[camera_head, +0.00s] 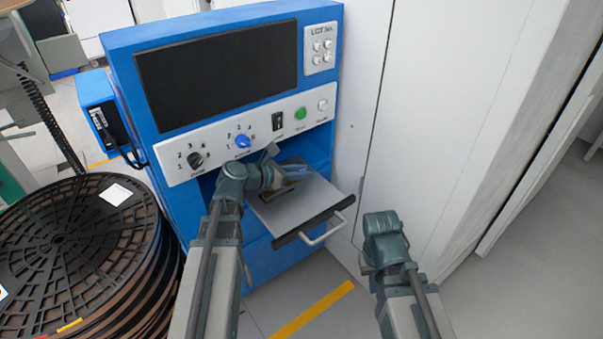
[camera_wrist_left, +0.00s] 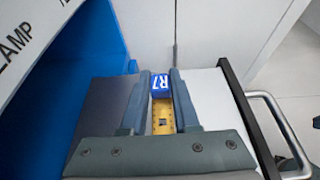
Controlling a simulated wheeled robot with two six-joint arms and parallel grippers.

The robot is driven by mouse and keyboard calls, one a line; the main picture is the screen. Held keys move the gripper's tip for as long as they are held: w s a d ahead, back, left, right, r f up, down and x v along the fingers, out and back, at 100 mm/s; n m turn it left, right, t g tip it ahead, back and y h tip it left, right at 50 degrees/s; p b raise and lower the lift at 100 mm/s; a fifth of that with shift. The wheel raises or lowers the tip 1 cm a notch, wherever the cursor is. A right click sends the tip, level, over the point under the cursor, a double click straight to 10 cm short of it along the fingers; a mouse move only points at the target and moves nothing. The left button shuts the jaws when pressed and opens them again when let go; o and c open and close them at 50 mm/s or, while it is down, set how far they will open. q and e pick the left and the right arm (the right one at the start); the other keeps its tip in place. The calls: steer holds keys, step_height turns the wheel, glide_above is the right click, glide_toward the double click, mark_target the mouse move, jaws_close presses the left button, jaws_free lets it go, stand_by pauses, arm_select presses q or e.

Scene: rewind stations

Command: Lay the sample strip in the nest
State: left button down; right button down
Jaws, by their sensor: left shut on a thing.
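My left gripper (camera_head: 290,174) is over the pulled-out drawer (camera_head: 312,211) of the blue machine. In the left wrist view its two fingers (camera_wrist_left: 158,88) are shut on the sample strip (camera_wrist_left: 163,116), a yellow piece with a small dark square mark and a blue end marked R7. The strip lies lengthwise between the fingers. The nest cannot be made out, as the gripper covers the middle of the drawer. I cannot tell whether the strip touches the drawer. My right gripper's wrist (camera_head: 385,235) is to the right of the drawer; its fingers are hidden from the head view.
The blue machine (camera_head: 135,110) has a dark screen, knobs and a green button above the drawer. The drawer has a front handle (camera_head: 325,231). Large stacked reels (camera_head: 70,240) stand at the left. White cabinet panels (camera_head: 440,110) stand close on the right.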

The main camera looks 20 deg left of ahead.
mark_target(267, 194)
arm_select(q)
steer(key=shift+w+a+f, duration=0.1)
steer(key=shift+w+a, duration=0.15)
steer(key=shift+w, duration=0.6)
steer(key=shift+w+a+f, duration=0.1)
steer(key=shift+w+a, duration=0.15)
steer(key=shift+w, duration=0.55)
steer(key=f+b, duration=0.1)
steer(key=b, duration=0.1)
steer(key=f+b, duration=0.1)
steer(key=f, duration=0.1)
steer(key=shift+s+d+f+b, duration=0.1)
steer(key=shift+s+f+b, duration=0.05)
steer(key=shift+s+b, duration=0.2)
steer(key=shift+f, duration=0.2)
steer(key=c, duration=0.7)
jaws_free()
steer(key=shift+o, duration=0.2)
steer(key=shift+s+r, duration=0.2)
steer(key=shift+r, duration=0.25)
steer(key=p+v, duration=0.3)
steer(key=v, duration=0.4)
steer(key=shift+f, duration=0.1)
